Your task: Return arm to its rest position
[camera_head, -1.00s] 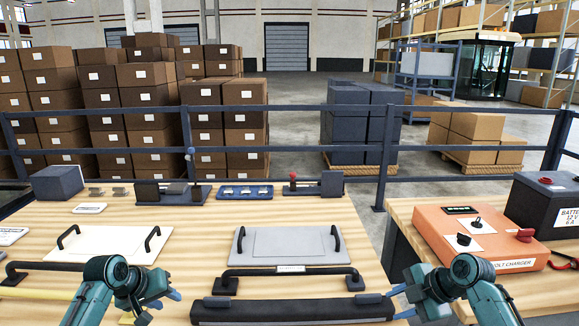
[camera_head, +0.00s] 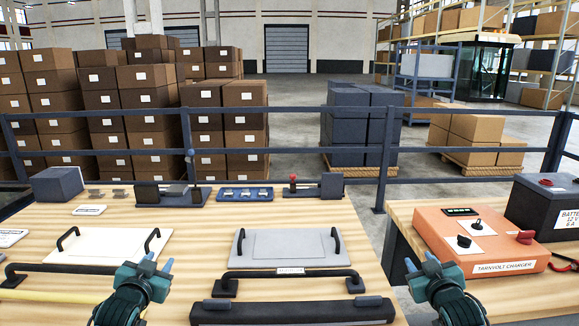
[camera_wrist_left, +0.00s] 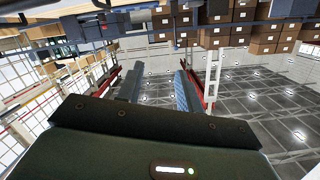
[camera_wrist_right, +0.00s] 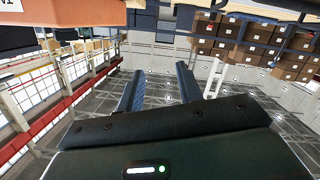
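My left gripper (camera_head: 158,263) is at the lower left of the head view, over the wooden bench near the pale panel with two black handles. Its two fingers point away from me and stand apart with nothing between them, as the left wrist view (camera_wrist_left: 158,88) shows. My right gripper (camera_head: 421,262) is at the lower right, in front of the orange charger (camera_head: 480,242). Its fingers also point away and stand apart, empty, in the right wrist view (camera_wrist_right: 160,88). Both forearms are seen from behind at the bottom edge.
The wooden bench (camera_head: 205,225) holds a grey panel (camera_head: 285,246) with black handles, a black bar handle (camera_head: 290,272) and a long dark block (camera_head: 292,311). A black battery (camera_head: 545,208) stands on the right bench. A railing (camera_head: 290,153) runs behind.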

